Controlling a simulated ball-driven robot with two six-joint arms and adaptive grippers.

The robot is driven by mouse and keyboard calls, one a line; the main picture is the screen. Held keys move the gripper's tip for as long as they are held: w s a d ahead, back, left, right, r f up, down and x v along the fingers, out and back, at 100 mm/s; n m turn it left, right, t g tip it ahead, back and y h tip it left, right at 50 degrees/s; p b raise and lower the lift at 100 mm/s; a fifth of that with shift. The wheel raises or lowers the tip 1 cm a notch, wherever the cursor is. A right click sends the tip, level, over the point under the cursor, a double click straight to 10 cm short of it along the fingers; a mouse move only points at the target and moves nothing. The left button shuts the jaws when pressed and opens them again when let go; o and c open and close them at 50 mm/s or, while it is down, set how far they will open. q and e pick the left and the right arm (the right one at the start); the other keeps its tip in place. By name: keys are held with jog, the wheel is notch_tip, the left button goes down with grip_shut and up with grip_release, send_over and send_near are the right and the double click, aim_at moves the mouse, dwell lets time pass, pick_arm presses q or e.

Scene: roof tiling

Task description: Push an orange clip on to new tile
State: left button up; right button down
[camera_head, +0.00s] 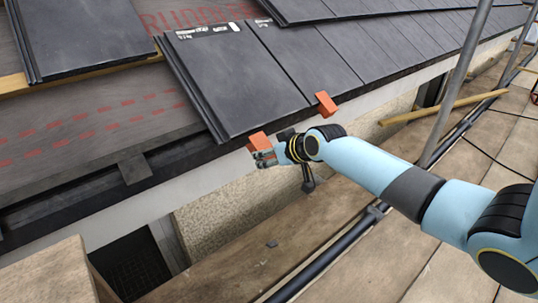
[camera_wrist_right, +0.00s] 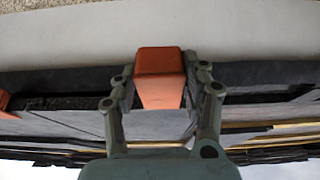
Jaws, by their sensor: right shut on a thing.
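My right gripper (camera_head: 266,157) is shut on an orange clip (camera_head: 259,141) at the lower edge of the nearest dark roof tile (camera_head: 235,80). In the right wrist view the clip (camera_wrist_right: 160,75) sits between the two fingers of the gripper (camera_wrist_right: 162,90), with the tile edge behind it. Whether the clip touches the tile I cannot tell. Another orange clip (camera_head: 326,104) sits on the eave edge of the tile row to the right; part of an orange piece (camera_wrist_right: 3,100) also shows at the left of the wrist view. My left gripper is not in view.
Bare underlay (camera_head: 90,115) with red print lies left of the tile. A loose stack of tiles (camera_head: 85,40) rests at the upper left. A grey scaffold pole (camera_head: 460,80) stands at the right, above wooden boards (camera_head: 235,260). A light block (camera_head: 50,275) is at the lower left.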

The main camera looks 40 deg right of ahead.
aim_at(260, 140)
jog(key=shift+w+a+r+p, duration=0.15)
jog(key=shift+w+r, duration=0.2)
jog(key=shift+w, duration=0.2)
jog(key=shift+w+d+r+p, duration=0.15)
jog(key=shift+w+r, duration=0.2)
jog(key=shift+w, duration=0.2)
dwell(1.1)
jog(key=shift+w+a+r, duration=0.1)
jog(key=shift+w+r, duration=0.1)
jog(key=shift+w, duration=0.1)
jog(key=shift+w+r, duration=0.45)
jog(key=shift+w, duration=0.2)
dwell(1.3)
jog(key=c, duration=0.6)
grip_release()
jog(key=shift+f, duration=0.1)
